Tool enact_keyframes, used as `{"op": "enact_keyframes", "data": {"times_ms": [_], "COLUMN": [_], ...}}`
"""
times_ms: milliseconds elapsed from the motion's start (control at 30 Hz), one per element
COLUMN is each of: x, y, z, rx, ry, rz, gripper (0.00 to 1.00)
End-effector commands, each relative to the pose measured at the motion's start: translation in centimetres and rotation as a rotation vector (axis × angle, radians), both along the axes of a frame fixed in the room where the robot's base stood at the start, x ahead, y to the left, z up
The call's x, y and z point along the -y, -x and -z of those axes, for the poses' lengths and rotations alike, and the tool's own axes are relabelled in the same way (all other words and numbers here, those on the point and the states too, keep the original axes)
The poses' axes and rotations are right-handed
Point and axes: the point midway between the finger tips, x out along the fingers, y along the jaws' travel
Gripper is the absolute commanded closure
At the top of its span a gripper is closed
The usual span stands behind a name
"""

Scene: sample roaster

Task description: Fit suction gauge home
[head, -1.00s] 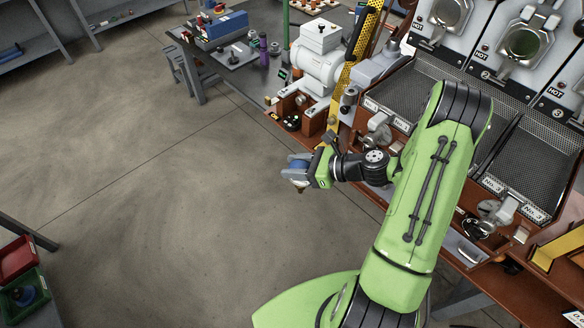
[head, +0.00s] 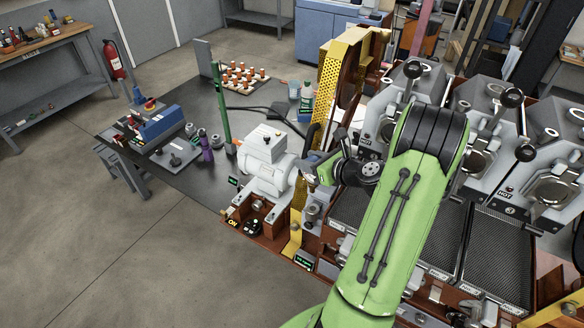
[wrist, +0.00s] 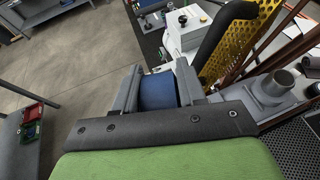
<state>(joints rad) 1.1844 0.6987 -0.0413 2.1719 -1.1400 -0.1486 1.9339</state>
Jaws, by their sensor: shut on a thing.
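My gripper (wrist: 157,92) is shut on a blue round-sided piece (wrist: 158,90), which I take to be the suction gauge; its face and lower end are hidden. In the head view my gripper (head: 311,176) is beside the white motor and the yellow perforated guard, mostly hidden by my arm, and the held piece cannot be made out clearly. In the wrist view a grey housing with an upright round stub (wrist: 281,80) stands to the right of my gripper, apart from the held piece. I cannot tell whether this stub is the gauge's seat.
A white motor (head: 266,168) and a yellow perforated belt guard (head: 331,95) stand close to my gripper. Roaster heads with ball-ended levers (head: 511,97) and mesh trays (head: 500,262) are at right. A dark bench (head: 190,172) stands at left. Open floor is at lower left.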

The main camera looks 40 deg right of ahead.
Motion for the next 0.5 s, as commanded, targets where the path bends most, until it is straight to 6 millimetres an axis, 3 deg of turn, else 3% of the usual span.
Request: {"op": "enact_keyframes", "data": {"times_ms": [267, 500], "x": [0.0, -0.1], "y": [0.0, 0.0], "z": [0.2, 2.1], "rx": [0.001, 0.001], "ry": [0.0, -0.001], "rz": [-0.002, -0.002], "gripper": [0.95, 0.95]}}
